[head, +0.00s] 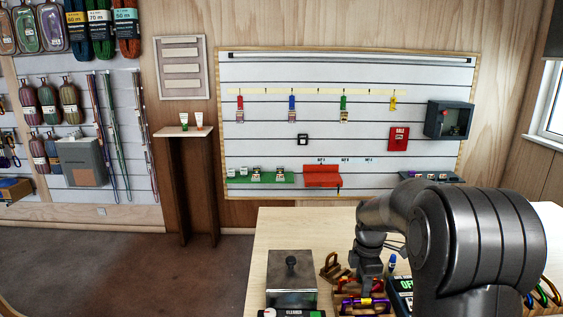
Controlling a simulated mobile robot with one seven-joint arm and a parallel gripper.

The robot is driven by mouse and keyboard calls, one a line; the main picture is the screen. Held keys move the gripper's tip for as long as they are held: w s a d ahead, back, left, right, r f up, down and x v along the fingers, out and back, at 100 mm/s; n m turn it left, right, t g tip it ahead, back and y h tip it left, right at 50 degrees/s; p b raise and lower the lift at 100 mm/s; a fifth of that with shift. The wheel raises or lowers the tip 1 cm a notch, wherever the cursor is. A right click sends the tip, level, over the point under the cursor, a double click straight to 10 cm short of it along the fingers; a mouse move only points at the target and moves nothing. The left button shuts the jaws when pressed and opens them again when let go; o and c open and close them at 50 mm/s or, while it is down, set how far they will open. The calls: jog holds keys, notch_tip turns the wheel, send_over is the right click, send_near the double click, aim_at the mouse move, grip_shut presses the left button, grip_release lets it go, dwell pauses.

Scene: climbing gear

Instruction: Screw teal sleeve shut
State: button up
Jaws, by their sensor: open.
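My gripper (366,288) points down over a wooden rack (345,312) at the front of the table. It is open, and its fingertips are small and partly lost among the objects there. A purple bar with yellow ends (362,301) lies on the rack just below the fingers; I cannot tell whether they touch it. A brown carabiner-like loop (332,268) stands behind the rack to the left. I cannot make out a teal sleeve; my arm covers much of the table to the right.
A grey metal box with a knob (291,280) stands left of the rack. A dark device with green lettering (402,292) and a small blue-capped item (392,263) are to the right. Coloured carabiners (545,293) sit at the far right. The table's (270,232) back left is clear.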

jog(key=shift+s, duration=1.1)
jog(key=shift+r, duration=1.45)
jog(key=shift+w, duration=1.15)
jog(key=shift+f, duration=0.15)
